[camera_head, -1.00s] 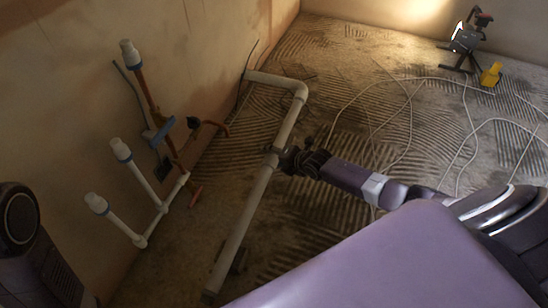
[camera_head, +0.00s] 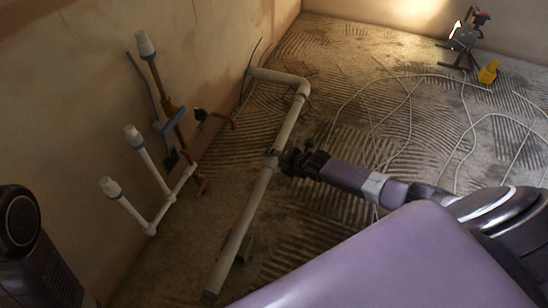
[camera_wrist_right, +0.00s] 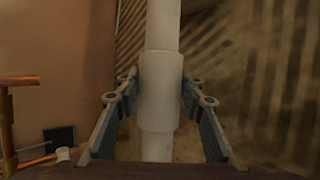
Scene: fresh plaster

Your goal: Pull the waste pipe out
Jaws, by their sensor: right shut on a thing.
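The waste pipe (camera_head: 240,222) is a pale grey-white pipe running low over the floor. It bends at an elbow (camera_head: 302,89), and its short far arm (camera_head: 275,76) reaches toward the left wall. Its near end (camera_head: 209,297) shows at the lower left. My right gripper (camera_head: 279,161) is shut on the pipe about midway along. In the right wrist view its two fingers stand on both sides of a thicker white sleeve (camera_wrist_right: 161,95) on the pipe. Whether the far end still sits in the wall cannot be told. My left gripper is out of view.
Capped white pipes (camera_head: 148,170) and a copper pipe with a blue fitting (camera_head: 174,119) stand along the left wall. A work lamp (camera_head: 465,38), a yellow object (camera_head: 488,71) and loose pale cables (camera_head: 465,130) lie on the ridged floor at right.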

